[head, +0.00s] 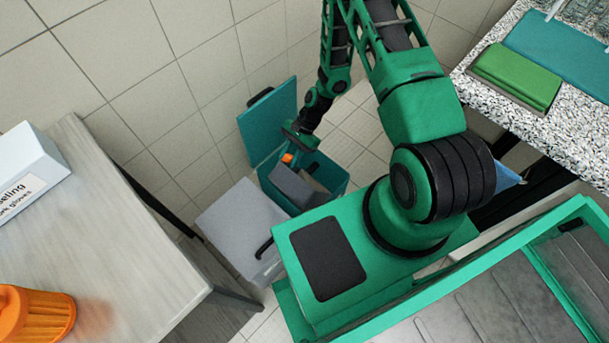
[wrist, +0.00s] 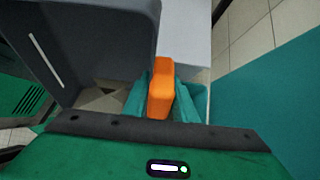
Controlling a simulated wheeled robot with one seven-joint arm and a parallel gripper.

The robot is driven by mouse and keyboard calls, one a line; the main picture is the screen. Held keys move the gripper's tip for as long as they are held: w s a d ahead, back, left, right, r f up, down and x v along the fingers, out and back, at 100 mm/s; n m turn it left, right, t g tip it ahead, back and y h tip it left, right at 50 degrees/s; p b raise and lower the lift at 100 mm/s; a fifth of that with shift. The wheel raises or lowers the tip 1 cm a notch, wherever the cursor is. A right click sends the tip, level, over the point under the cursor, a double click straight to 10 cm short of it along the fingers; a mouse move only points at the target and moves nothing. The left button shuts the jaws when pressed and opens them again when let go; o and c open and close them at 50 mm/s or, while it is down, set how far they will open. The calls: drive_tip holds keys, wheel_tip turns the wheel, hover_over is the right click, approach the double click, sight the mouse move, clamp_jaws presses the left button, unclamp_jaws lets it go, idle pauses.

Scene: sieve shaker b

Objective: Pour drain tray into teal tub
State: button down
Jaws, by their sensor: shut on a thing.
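The teal tub (head: 335,181) stands on the floor with its teal lid (head: 268,120) swung up at the back. The lid also fills the right of the wrist view (wrist: 270,95). My gripper (head: 290,153) is over the tub, shut on an orange grip (wrist: 160,90). The dark grey drain tray (head: 292,186) is beside this grip, over the tub opening, and looks tilted. In the wrist view the tray (wrist: 85,40) fills the upper left. Whether anything is left in the tray is hidden. Something beige (head: 322,180) shows inside the tub, partly covered.
A light grey bin (head: 232,220) with a dark handle stands close against the tub, to its left. A wooden table (head: 110,230) at left holds a glove box (head: 25,170) and an orange ribbed object (head: 35,315). A speckled counter (head: 485,100) is at upper right. Tiled walls stand behind.

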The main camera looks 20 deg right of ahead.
drive_tip(key=shift+d+f+g+y+p, duration=0.15)
drive_tip(key=shift+f+g+y+p, duration=0.3)
drive_tip(key=shift+y+p, duration=0.45)
idle(0.9)
drive_tip(key=shift+w+d+r+g+y+p, duration=0.15)
drive_tip(key=shift+d+g+y+p, duration=0.1)
drive_tip(key=shift+d+y, duration=0.15)
drive_tip(key=shift+w+d+r+g+y+p, duration=0.15)
drive_tip(key=shift+d+y+p, duration=0.1)
drive_tip(key=shift+y, duration=0.25)
idle(0.6)
drive_tip(key=shift+w+d+f+g+y+p, duration=0.1)
drive_tip(key=shift+d+f+g+y+p, duration=0.15)
drive_tip(key=shift+f+y, duration=0.4)
drive_tip(key=shift+w+d+f+g+y+p, duration=0.15)
drive_tip(key=shift+f+g+y, duration=0.15)
drive_tip(key=shift+y, duration=0.65)
idle(1.1)
drive_tip(key=shift+s+r, duration=0.1)
drive_tip(key=shift+r, duration=0.05)
drive_tip(key=shift+s+a+r+t+h, duration=0.1)
drive_tip(key=shift+a+r+t+h, duration=0.15)
drive_tip(key=shift+h, duration=0.3)
drive_tip(key=shift+a+r+t+h, duration=0.15)
drive_tip(key=shift+r+h, duration=0.15)
drive_tip(key=shift+h, duration=0.25)
drive_tip(key=shift+r, duration=0.1)
